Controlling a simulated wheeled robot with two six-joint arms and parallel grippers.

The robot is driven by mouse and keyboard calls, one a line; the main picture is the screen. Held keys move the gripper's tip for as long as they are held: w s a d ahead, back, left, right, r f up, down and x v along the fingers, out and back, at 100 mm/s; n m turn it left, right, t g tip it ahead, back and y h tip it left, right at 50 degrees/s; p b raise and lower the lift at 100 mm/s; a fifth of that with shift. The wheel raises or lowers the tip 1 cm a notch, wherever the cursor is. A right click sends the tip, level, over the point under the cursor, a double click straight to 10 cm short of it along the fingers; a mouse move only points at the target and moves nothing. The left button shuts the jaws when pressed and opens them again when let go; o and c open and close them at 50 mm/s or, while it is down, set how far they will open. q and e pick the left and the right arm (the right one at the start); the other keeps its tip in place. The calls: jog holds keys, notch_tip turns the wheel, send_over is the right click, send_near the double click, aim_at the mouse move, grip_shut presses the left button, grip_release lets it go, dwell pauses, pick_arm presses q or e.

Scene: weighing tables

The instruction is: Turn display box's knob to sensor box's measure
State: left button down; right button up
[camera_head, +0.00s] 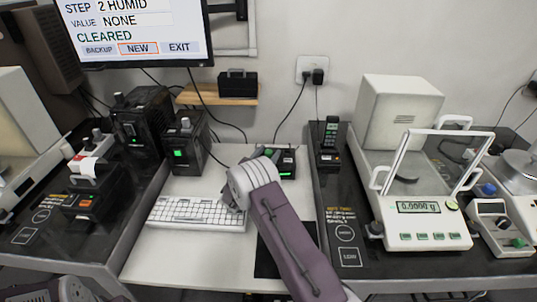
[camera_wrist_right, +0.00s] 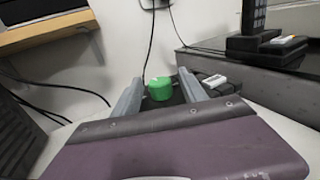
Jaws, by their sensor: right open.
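A black box (camera_head: 288,163) with a small green-lit display stands at the back of the white middle table, partly hidden by my right wrist. Its green knob (camera_wrist_right: 159,89) shows in the right wrist view. My right gripper (camera_wrist_right: 160,82) is open, with one finger on each side of the knob; contact cannot be told. In the head view its fingers are mostly hidden behind the wrist. Another black box (camera_head: 187,143) with a green display and a knob on top stands left of it. I cannot tell for certain which is the sensor box. My left gripper is not visible.
A white keyboard (camera_head: 196,213) lies in front of the boxes. A monitor (camera_head: 140,47) reads "2 HUMID", value "NONE", "CLEARED". A wooden shelf (camera_head: 217,98) is on the wall. A balance (camera_head: 430,240) and a handset (camera_head: 330,140) stand at right.

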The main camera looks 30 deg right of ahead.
jog(key=shift+w+d, duration=0.15)
jog(key=shift+d, duration=0.05)
grip_shut()
jog(key=shift+a+f+m+g+h+b, duration=0.1)
jog(key=shift+f+m+g+h+b, duration=0.05)
jog(key=shift+m+g+h+b, duration=0.95)
jog(key=shift+m+g+b, duration=0.35)
jog(key=shift+g, duration=0.65)
jog(key=shift+r, duration=0.2)
grip_release()
